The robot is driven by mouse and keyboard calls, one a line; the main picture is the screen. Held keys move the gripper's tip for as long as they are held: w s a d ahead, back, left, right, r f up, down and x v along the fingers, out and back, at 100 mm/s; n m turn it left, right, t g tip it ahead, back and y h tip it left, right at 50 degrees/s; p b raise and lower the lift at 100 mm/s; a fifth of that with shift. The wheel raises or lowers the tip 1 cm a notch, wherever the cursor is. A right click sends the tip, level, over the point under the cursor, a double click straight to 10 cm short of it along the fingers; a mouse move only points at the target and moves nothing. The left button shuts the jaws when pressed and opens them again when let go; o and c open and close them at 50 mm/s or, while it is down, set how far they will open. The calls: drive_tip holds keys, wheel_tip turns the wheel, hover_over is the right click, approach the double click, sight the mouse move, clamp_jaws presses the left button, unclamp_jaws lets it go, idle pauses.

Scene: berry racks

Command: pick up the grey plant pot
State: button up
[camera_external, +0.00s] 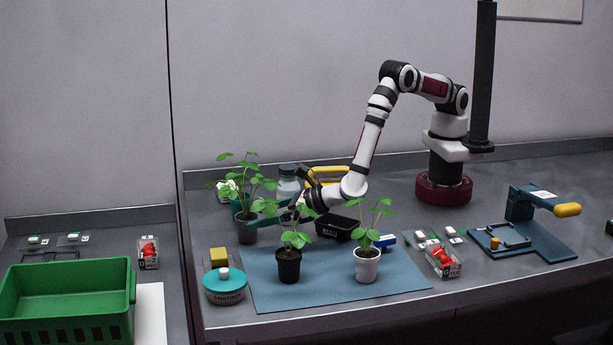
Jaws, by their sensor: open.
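Three potted plants stand upright in view. The dark grey pot (246,230) with a leafy plant stands at the back left, just off the blue mat. A black pot (289,267) and a white pot (367,266) stand on the blue mat (325,295). My gripper (258,214) reaches left with its teal fingers at the dark grey pot, near its rim. It is open. Leaves of the plants partly hide the fingers, and I cannot tell whether they touch the pot.
A round teal-lidded sanitiser tub (225,287) and a yellow sponge (218,257) are at the left. A black tray (337,228) and a clear jar (288,184) stand behind. A berry punnet (443,261) and a blue press stand (525,225) are right. A green crate (65,285) is far left.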

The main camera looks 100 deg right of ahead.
sight(254, 217)
drive_tip(key=x, duration=0.4)
drive_tip(key=shift+w+d, duration=0.15)
drive_tip(key=shift+w, duration=0.05)
drive_tip(key=shift+r, duration=0.1)
drive_tip(key=c, duration=1.4)
